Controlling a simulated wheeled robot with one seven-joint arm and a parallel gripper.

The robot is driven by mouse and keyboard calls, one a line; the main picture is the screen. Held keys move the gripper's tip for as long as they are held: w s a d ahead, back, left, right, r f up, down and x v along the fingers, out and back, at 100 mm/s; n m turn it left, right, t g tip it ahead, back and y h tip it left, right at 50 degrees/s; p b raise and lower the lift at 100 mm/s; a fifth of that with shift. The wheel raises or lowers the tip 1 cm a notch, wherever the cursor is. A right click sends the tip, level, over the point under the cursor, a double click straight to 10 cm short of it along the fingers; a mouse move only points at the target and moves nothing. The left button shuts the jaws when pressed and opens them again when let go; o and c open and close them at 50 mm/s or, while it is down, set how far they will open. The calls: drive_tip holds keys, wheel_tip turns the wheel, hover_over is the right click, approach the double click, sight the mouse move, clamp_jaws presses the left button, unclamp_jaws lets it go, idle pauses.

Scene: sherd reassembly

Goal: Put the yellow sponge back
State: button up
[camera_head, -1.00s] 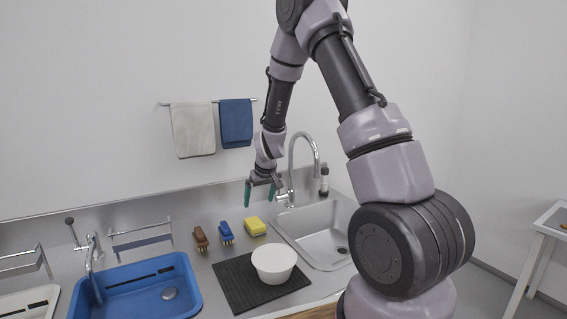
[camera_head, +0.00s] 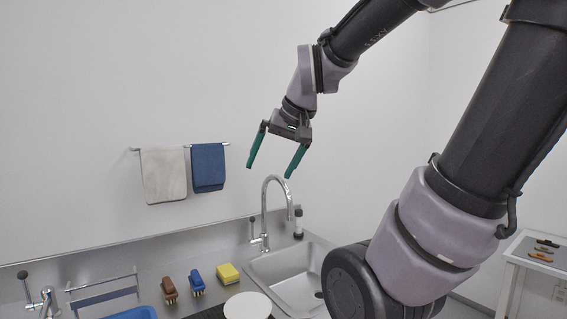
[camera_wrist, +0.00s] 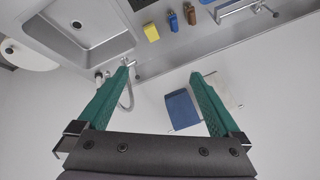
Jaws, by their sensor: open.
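The yellow sponge (camera_head: 228,273) lies on the steel counter, at the right end of a row with a blue brush (camera_head: 197,283) and a brown brush (camera_head: 169,289). In the wrist view the sponge (camera_wrist: 151,33) shows beyond my fingertips, near the sink edge. My gripper (camera_head: 272,172) is open and empty, high above the counter in front of the wall. Its green fingers (camera_wrist: 160,70) are spread wide in the wrist view. Nothing is between them, and the sponge is well apart from them.
A steel sink (camera_head: 290,278) with a tall faucet (camera_head: 264,215) is right of the sponge. A blue basin (camera_head: 135,314) is at left. Towels (camera_head: 164,175) hang on the wall. A side table (camera_head: 538,262) is at far right.

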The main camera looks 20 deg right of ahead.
drive_tip(key=shift+m+t, duration=0.3)
drive_tip(key=shift+m, duration=0.2)
drive_tip(key=s, duration=0.5)
drive_tip(key=shift+s+d+r, duration=0.15)
drive_tip(key=shift+d+r, duration=0.1)
drive_tip(key=shift+r, duration=0.15)
idle(0.4)
